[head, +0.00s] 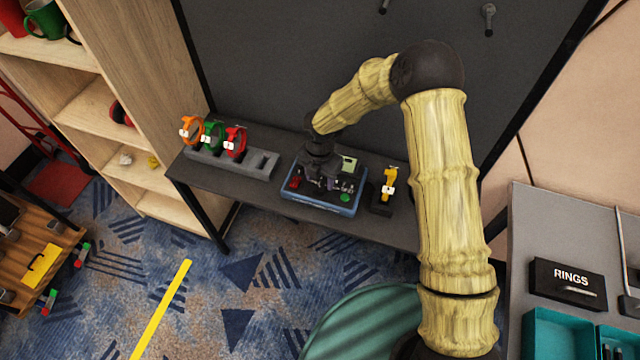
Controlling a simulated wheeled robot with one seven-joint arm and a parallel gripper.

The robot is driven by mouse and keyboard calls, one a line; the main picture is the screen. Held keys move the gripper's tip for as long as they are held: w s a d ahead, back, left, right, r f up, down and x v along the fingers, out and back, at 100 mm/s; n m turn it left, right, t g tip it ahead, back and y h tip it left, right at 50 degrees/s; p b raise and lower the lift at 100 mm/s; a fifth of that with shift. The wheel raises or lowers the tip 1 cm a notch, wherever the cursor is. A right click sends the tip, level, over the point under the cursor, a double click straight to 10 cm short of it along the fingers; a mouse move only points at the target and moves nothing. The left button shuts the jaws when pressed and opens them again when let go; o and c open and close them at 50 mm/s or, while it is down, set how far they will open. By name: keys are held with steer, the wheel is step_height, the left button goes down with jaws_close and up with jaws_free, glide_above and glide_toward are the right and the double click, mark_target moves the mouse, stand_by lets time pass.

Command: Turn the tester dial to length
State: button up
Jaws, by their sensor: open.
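The tester (335,207), a dark unit on a blue base, sits on the grey shelf at the centre of the head view. It shows a pale green panel (349,164) at its back right, a green round part (345,197) at its front right and a red part (294,183) on its left. My gripper (318,184) points down over the tester's middle and is open. It hides much of the tester's top. I cannot make out the dial or its setting, nor whether my fingers touch it.
Left of the tester a grey rack (258,162) holds orange, green and red looped items. A yellow item (390,180) stands on a dark holder close to its right. A dark panel rises behind. A box marked RINGS (568,283) and teal trays are at lower right.

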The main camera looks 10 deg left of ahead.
mark_target(320, 188)
step_height(320, 188, down, 4)
steer(key=shift+f, duration=0.1)
steer(key=c, duration=1)
